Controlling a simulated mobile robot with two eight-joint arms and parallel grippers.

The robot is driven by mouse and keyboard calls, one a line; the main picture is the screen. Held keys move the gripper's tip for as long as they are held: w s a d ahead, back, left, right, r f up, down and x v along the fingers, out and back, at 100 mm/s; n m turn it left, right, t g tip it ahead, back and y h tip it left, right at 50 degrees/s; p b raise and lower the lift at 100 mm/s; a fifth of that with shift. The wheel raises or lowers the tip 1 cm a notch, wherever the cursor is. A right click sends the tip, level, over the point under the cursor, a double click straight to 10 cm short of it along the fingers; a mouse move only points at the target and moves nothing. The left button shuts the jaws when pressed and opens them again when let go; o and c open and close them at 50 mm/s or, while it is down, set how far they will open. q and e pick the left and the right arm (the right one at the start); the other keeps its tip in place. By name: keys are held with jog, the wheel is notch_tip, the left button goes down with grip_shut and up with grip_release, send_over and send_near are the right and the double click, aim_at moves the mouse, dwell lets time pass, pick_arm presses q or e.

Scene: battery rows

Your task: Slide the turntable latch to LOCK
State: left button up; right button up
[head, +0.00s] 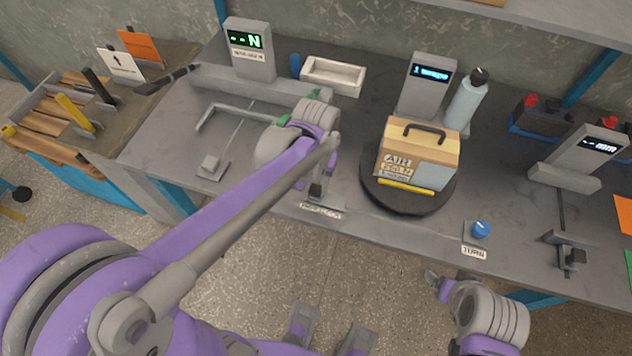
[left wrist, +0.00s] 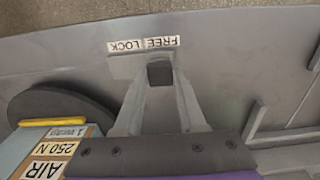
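The turntable (head: 412,207) is a dark round disc bearing a tan and grey box (head: 417,160) marked AIR. The latch shows in the left wrist view as a dark knob (left wrist: 160,74) on a grey plate, nearer the FREE label (left wrist: 160,43) than the LOCK label (left wrist: 126,46). My left gripper (head: 317,192) is at the table's front edge, left of the turntable. In the left wrist view its fingers (left wrist: 160,88) stand on both sides of the knob with no clear gap. My right gripper (head: 440,283) is below the table's front edge; its finger opening is unclear.
A blue button (head: 480,229) sits right of the turntable. A grey bottle (head: 466,98) and a display post (head: 427,85) stand behind it. A white tray (head: 333,76) is at the back. A fixture with a slide (head: 563,250) stands at the right.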

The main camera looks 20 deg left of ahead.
pick_arm(q)
grip_shut()
dwell(1.0)
